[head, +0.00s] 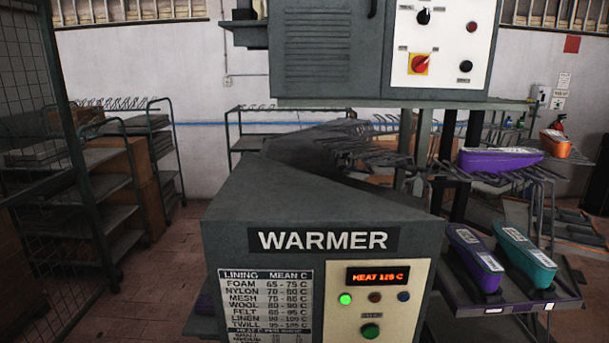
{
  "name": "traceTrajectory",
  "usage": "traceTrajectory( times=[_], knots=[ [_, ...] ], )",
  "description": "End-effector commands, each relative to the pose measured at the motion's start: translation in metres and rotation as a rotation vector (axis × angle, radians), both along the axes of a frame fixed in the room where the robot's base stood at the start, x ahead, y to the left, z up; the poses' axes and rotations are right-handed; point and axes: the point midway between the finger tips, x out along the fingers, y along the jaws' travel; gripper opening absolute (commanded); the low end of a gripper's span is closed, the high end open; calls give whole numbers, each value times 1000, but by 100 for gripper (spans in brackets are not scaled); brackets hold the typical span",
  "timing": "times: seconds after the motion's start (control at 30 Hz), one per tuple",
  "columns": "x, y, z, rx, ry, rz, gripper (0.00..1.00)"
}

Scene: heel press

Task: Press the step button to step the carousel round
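My gripper is not in the head view. A grey machine marked WARMER (323,240) stands in front. Its panel (340,316) has a display reading about HEAT 125 C, a lit green lamp (345,299), a dark red one, a blue one and a green button (370,331). An upper cabinet's white panel (444,42) has a black knob, a red button, a red-and-yellow switch (419,63) and a black button (465,66). I cannot tell which control is the step button. Racks of metal prongs (490,176) behind the warmer may be the carousel; the warmer hides part of them.
Purple (474,256), teal (524,252) and orange (555,143) shoe-like pieces sit at the right, and a longer purple one (500,159) lies on the prongs. A shelf trolley (105,240) and mesh screen (35,120) stand at the left. Brick floor (170,265) shows between trolley and warmer.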

Motion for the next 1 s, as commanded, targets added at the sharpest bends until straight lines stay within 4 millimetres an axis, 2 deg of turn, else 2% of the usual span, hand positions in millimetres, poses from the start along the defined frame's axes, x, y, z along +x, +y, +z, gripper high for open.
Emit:
traceTrajectory(
  times=[0.03,0.3,0.4,1.0],
  knots=[
    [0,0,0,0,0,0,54],
    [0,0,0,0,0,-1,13],
    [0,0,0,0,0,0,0],
    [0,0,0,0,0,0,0]
  ],
)
